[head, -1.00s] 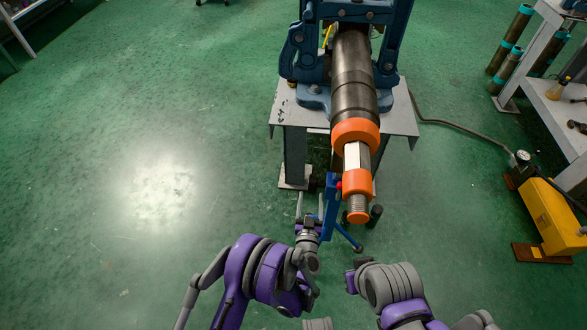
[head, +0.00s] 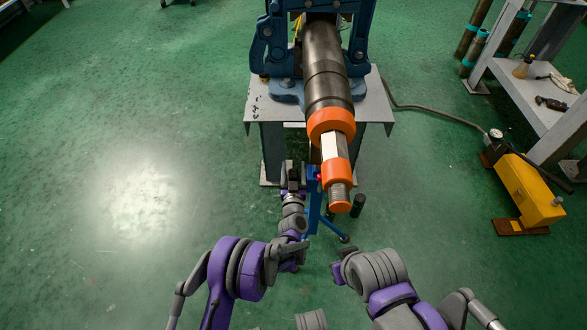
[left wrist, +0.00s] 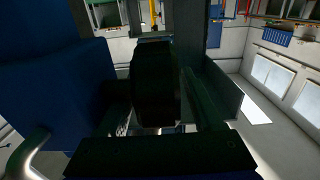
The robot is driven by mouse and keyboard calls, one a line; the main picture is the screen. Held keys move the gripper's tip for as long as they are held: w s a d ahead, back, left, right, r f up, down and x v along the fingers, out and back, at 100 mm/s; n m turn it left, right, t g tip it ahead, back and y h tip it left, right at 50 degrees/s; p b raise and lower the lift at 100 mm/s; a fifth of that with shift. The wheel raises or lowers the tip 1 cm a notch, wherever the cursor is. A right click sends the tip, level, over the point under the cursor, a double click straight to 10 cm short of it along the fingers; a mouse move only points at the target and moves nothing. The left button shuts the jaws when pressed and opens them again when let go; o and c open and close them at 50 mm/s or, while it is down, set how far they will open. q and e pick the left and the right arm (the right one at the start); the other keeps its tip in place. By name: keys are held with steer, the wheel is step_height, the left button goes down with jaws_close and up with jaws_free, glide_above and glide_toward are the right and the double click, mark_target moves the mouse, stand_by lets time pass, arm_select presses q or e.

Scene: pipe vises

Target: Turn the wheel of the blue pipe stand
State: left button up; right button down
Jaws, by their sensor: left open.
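The blue pipe stand (head: 313,208) stands under the threaded front end of a long dark pipe (head: 325,75) with orange collars. A small red part shows near its top. My left gripper (head: 293,173) is at the left side of the stand's upper part, just below the pipe. In the left wrist view a dark rounded part (left wrist: 155,85), perhaps the wheel, sits in the middle, with a blue surface (left wrist: 50,90) on the left. The left gripper is open; contact with the dark part cannot be told. The wheel is not clear in the head view.
A grey table (head: 262,108) carries a large blue vise (head: 268,50) that holds the pipe. A yellow pump (head: 530,192) stands on the floor at right, beside a shelf (head: 525,95). The green floor at left is clear.

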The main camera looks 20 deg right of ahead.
arm_select(q)
jaws_close()
stand_by(0.3)
steer(key=t+b, duration=0.1)
steer(key=b, duration=0.1)
steer(key=t+b, duration=0.1)
steer(key=shift+s+r+t+h+b, duration=0.1)
steer(key=shift+s+t+h+b, duration=0.15)
steer(key=shift+t+h+b, duration=0.15)
steer(key=shift+s+a+r+t+b, duration=0.15)
steer(key=shift+r+t+b, duration=0.1)
steer(key=shift+t+b, duration=0.35)
steer(key=shift+s+r+t+h+b, duration=0.15)
steer(key=shift+r+t+h+b, duration=0.1)
steer(key=shift+t+h+b, duration=0.25)
